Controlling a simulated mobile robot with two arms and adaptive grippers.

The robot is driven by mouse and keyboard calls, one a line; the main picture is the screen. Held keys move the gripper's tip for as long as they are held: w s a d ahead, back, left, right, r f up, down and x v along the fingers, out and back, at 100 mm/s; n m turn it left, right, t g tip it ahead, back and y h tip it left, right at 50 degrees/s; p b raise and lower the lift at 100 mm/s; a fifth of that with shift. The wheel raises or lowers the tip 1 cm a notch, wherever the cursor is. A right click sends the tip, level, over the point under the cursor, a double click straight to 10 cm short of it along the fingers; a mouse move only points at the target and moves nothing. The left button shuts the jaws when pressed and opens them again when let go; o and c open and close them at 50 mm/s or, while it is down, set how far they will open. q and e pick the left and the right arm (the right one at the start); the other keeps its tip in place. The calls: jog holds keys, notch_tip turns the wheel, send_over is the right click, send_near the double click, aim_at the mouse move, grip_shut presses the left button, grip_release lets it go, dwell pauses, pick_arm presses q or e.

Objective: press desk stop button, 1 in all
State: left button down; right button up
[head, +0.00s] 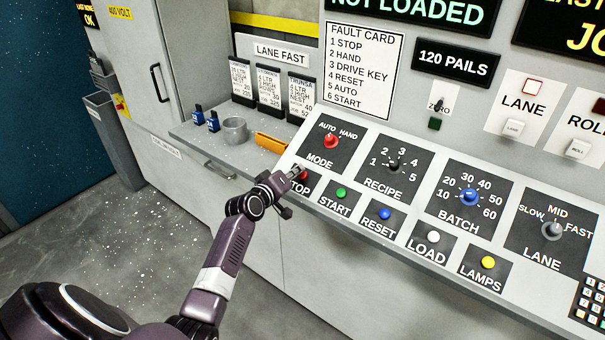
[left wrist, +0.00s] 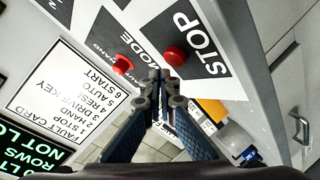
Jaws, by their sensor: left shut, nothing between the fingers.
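The red desk stop button (head: 302,174) sits on a dark plate marked STOP at the left end of the sloped desk panel. In the head view my left gripper (head: 296,172) is right at it and partly covers it. In the left wrist view the round red button (left wrist: 175,55) shows just beyond my left gripper's fingertips (left wrist: 160,75). The fingers are closed together with nothing between them. I cannot tell whether the tips touch the button. My right gripper is not in view.
The red MODE knob (head: 331,141) is close behind the stop button. The green START button (head: 341,192) and blue RESET button (head: 384,214) lie to its right. An orange block (head: 271,143) and a grey cup (head: 235,130) stand on the ledge to the left.

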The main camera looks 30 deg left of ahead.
pick_arm(q)
jog(key=s+r+p, duration=0.1)
jog(key=r+p, duration=0.1)
jog(key=s+r+p, duration=0.1)
jog(key=r+p, duration=0.1)
jog(key=shift+s+a, duration=0.1)
jog(key=shift+s, duration=0.1)
dwell(0.7)
